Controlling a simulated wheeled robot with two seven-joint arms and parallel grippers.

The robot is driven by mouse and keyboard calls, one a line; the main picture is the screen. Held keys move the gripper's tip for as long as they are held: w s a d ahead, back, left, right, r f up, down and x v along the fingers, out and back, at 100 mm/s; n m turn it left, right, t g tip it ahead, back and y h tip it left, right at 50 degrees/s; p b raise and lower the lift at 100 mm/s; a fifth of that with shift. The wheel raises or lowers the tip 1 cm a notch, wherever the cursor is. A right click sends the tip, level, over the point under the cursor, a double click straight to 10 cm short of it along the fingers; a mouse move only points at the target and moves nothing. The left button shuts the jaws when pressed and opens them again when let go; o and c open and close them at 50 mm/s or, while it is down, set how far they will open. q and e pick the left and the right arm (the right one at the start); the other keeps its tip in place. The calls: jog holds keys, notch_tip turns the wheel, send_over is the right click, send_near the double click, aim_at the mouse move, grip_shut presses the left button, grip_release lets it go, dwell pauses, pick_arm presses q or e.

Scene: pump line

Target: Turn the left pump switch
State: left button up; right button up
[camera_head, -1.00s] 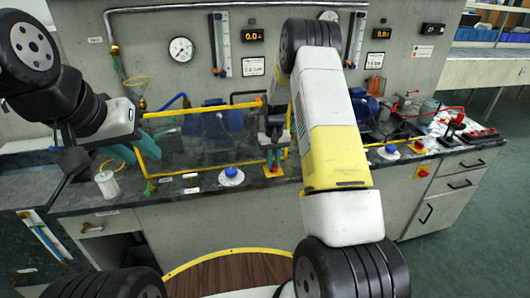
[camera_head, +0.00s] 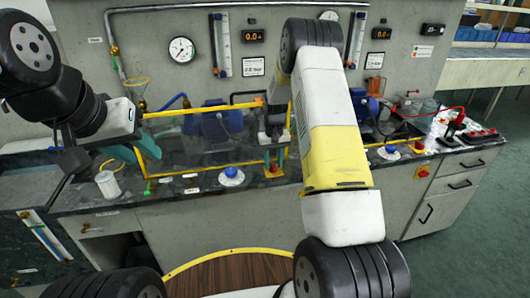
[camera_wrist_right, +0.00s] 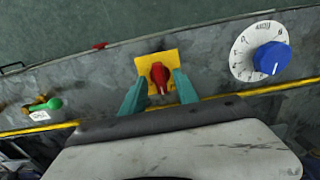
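The left pump switch is a red knob (camera_wrist_right: 160,75) on a yellow plate (camera_wrist_right: 170,58), set on the dark bench top. It also shows in the head view (camera_head: 273,171), partly hidden by my right gripper. My right gripper (camera_wrist_right: 159,92) has its two teal fingers apart, one on each side of the knob. A gap shows between each finger and the knob in the wrist view. In the head view my right gripper (camera_head: 275,156) is just above the switch. My left gripper (camera_head: 136,158) is open and empty over the bench's left part.
A blue dial (camera_wrist_right: 271,57) sits beside the switch, and a green-handled valve (camera_wrist_right: 47,105) lies on its other side. A yellow-framed clear panel (camera_head: 205,140) stands behind. A white cylinder (camera_head: 107,184) stands near my left gripper. Another red-on-yellow switch (camera_head: 419,146) is further right.

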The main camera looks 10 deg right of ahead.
aim_at(273, 165)
notch_tip(273, 165, up, 8)
jog(key=shift+f, duration=0.15)
dwell(0.4)
